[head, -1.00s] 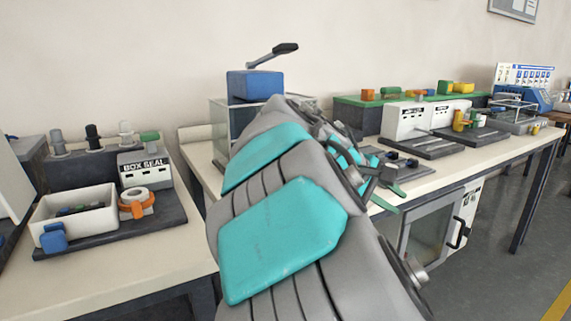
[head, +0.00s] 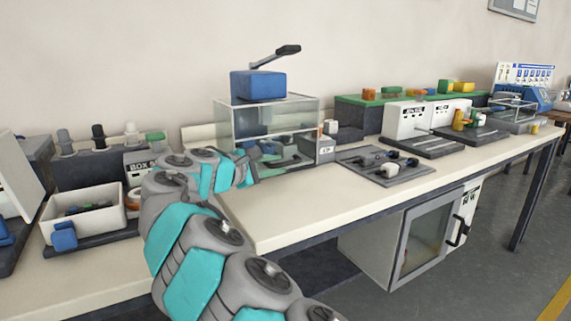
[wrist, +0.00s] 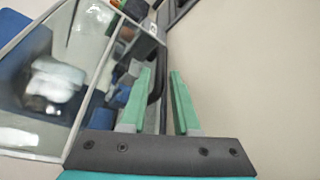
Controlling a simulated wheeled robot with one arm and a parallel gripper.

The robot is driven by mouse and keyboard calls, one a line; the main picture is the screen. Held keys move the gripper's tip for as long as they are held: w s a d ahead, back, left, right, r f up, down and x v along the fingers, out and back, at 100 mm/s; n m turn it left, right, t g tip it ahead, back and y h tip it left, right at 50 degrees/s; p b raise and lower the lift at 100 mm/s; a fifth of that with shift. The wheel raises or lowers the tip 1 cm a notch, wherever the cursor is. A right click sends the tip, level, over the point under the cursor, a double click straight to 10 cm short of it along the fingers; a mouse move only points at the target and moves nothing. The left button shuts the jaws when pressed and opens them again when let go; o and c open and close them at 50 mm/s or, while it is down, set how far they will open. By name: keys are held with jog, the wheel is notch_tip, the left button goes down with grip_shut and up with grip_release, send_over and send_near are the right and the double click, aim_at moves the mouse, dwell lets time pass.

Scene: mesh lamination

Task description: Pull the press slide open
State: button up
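The press is a clear-walled box (head: 306,110) with a blue block (head: 257,86) and a black-tipped lever on top. Its low interior holds dark and green parts. My arm reaches to its left front corner, and my gripper is largely hidden by the arm in the head view. In the wrist view, my gripper (wrist: 161,72) has two green fingers spread apart. A dark bar (wrist: 155,88) shows in the gap between them, nearer the left finger; I cannot tell its depth. The clear panels (wrist: 95,60) are left of the fingers. The slide itself cannot be clearly made out.
A dark tray (head: 384,170) with small parts lies right of the press. White machines (head: 408,121) stand farther right. A white bin (head: 84,212) is on the left bench. The pale bench front (head: 300,215) is clear. A cabinet (head: 400,240) hangs below.

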aim_at(280, 165)
jog(key=x, duration=0.4)
jog(key=shift+w+d, duration=0.1)
jog(key=shift+w, duration=0.1)
jog(key=shift+c, duration=0.2)
grip_shut()
dwell(1.0)
